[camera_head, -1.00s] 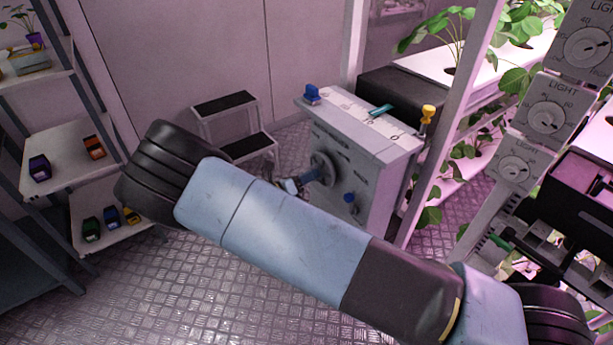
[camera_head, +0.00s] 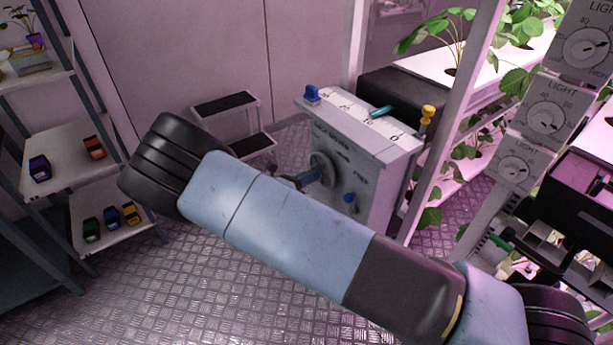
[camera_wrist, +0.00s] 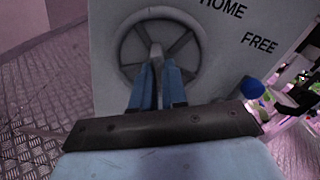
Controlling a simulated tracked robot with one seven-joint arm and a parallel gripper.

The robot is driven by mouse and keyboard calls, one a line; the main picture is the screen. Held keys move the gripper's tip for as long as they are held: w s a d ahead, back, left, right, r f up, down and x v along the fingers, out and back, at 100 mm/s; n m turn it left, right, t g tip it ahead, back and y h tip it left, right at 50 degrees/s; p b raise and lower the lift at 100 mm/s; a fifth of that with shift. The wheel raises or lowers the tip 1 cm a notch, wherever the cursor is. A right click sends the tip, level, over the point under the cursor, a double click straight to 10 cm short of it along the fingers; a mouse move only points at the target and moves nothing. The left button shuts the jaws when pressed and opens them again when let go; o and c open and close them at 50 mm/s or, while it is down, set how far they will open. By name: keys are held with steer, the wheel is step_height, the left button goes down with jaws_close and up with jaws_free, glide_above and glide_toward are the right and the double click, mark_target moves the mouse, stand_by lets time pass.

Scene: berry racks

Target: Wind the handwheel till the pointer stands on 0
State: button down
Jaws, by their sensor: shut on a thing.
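The handwheel (camera_head: 320,168) is a grey spoked wheel on the front of a grey box (camera_head: 378,172). The handwheel also fills the upper middle of the wrist view (camera_wrist: 197,42). In the head view my gripper (camera_head: 308,179) reaches the wheel from the left, partly behind my arm. A teal pointer (camera_head: 381,111) lies over the white scale (camera_head: 350,108) on the box top. The 0 mark is near the scale's right end, and the pointer appears left of it.
A blue knob (camera_head: 349,198) sits below right of the wheel, near the word FREE. A step stool (camera_head: 230,115) stands behind. Shelves (camera_head: 75,165) are at left.

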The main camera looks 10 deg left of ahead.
steer(key=shift+d+f+m, duration=0.1)
steer(key=shift+f+m, duration=0.05)
steer(key=shift+m, duration=7.45)
steer(key=shift+f+m, duration=0.1)
steer(key=shift+m, duration=7.5)
steer(key=c, duration=1.2)
jaws_free()
steer(key=shift+o, duration=0.2)
